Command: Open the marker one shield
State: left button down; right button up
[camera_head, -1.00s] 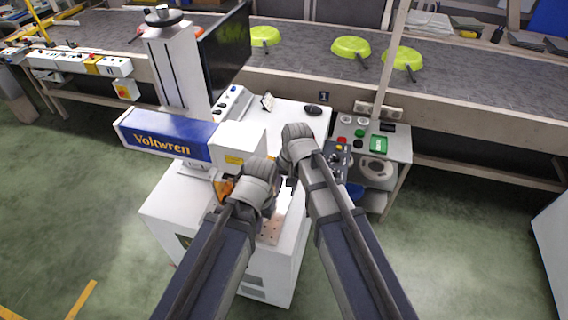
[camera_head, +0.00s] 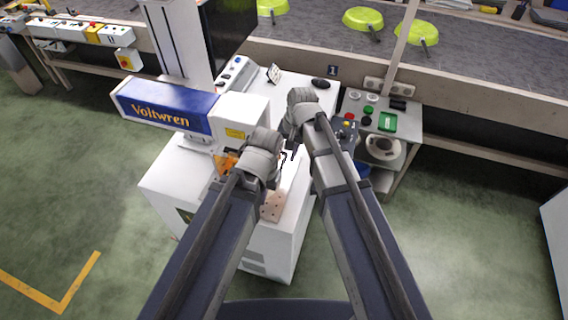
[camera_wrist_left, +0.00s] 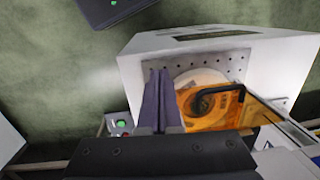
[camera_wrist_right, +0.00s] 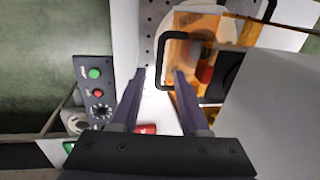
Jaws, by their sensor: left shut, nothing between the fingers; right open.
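The orange see-through shield (camera_head: 226,163) is on the white Voltwren marker (camera_head: 172,108), mostly hidden by my left wrist in the head view. In the left wrist view the shield (camera_wrist_left: 205,119) shows a black handle (camera_wrist_left: 218,91) in front of a round plate. My left gripper (camera_wrist_left: 160,72) is shut and empty, to the left of the handle in that view. My right gripper (camera_wrist_right: 160,72) is open, with the black handle's bar (camera_wrist_right: 163,84) showing between its fingertips. I cannot tell how deep the bar sits between them.
A drilled copper-coloured plate (camera_head: 272,207) is at the marker's front. A control panel (camera_wrist_right: 96,92) with green and red buttons is beside it. Green floor is open on both sides.

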aim_at(283, 163)
jog(key=shift+w+a+f+b, duration=0.1)
jog(key=shift+a+f+b, duration=0.1)
jog(key=shift+f+b, duration=0.7)
jog(key=shift+a+f+b, duration=0.15)
jog(key=shift+f+b, duration=0.4)
jog(key=shift+f, duration=0.5)
grip_shut()
